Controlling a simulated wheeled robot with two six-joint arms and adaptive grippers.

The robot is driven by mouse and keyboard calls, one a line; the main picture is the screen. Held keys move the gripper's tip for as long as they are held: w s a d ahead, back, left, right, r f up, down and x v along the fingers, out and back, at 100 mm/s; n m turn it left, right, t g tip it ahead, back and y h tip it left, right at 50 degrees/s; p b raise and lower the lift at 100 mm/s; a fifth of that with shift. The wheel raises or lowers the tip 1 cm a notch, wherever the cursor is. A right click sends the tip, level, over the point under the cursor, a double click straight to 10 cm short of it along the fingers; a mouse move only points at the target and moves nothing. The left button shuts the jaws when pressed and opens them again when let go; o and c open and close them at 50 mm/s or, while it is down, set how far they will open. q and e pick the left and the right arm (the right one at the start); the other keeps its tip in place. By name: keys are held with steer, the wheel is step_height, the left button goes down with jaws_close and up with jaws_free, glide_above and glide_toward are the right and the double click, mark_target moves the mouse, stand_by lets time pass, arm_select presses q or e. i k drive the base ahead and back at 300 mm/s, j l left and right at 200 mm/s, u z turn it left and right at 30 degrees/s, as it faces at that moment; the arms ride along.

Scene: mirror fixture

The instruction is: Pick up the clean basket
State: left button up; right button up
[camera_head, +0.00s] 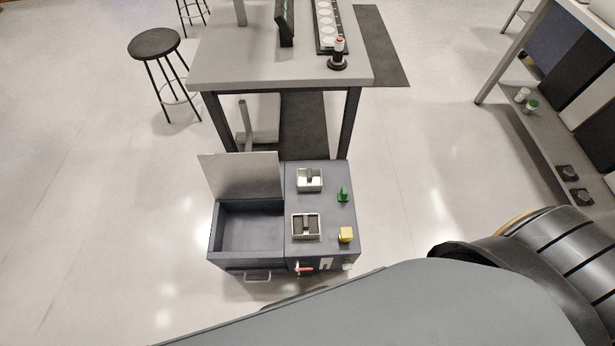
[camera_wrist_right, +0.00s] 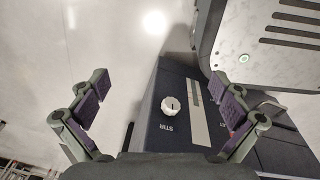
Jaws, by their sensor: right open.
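In the head view two small metal baskets with dark grips sit on the right half of a dark grey machine (camera_head: 345,262): a rear basket (camera_head: 310,186) and a front basket (camera_head: 306,238). I cannot tell which is the clean one. My right gripper (camera_wrist_right: 165,105) shows in the right wrist view, open and empty, above a dark panel with a white knob (camera_wrist_right: 170,105) marked STIR. It touches neither basket in that view. My right arm covers the lower right of the head view and hides its gripper. My left gripper is not in view.
The machine has an open, empty-looking bin (camera_head: 250,232) with a raised lid (camera_head: 240,175). A green knob (camera_head: 343,194) and a yellow knob (camera_head: 346,235) stand right of the baskets. A grey table (camera_head: 250,60) stands behind, a stool (camera_head: 154,43) at left, shelving (camera_head: 555,125) at right.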

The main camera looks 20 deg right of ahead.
mark_target(309, 179)
steer(key=k+l+u, duration=0.2)
steer(key=k+l, duration=0.15)
steer(key=k+l+u, duration=0.1)
steer(key=l+u, duration=0.2)
steer(key=l, duration=0.15)
steer(key=k+l+u, duration=0.1)
steer(key=l+u, duration=0.25)
steer(key=k+l+u, duration=0.3)
steer(key=l, duration=0.15)
steer(key=k+l+u, duration=0.1)
steer(key=l+u, duration=0.25)
steer(key=i+l+u, duration=0.1)
steer(key=l+u, duration=0.25)
steer(key=l, duration=0.5)
steer(key=l+u, duration=0.35)
steer(key=l, duration=0.55)
